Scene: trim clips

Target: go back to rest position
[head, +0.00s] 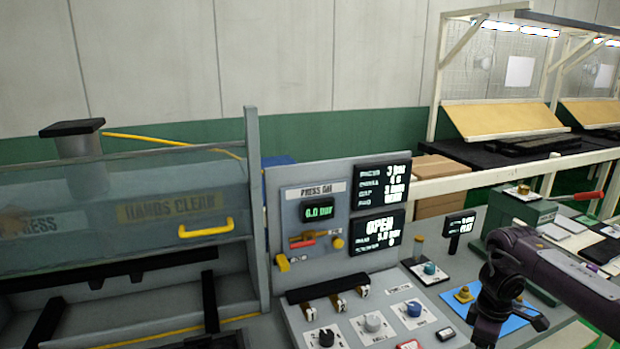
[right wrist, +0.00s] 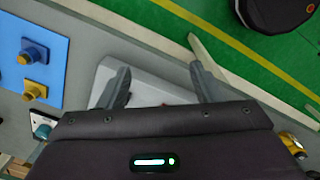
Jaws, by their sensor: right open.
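My right arm comes in from the right in the head view, with its dark gripper (head: 512,325) low over the bench beside a blue mat. In the right wrist view the two fingers of the right gripper (right wrist: 160,82) stand wide apart with nothing held between them. A pale grey plate lies below and between the fingers. My left gripper is in neither view.
A blue mat (right wrist: 38,62) with brass-coloured pieces lies beside the gripper. A press panel (head: 318,215) with knobs and screens stands left of my arm. A green box device (head: 520,212) is close behind it. The bench edge and green floor (right wrist: 235,60) show beyond the fingers.

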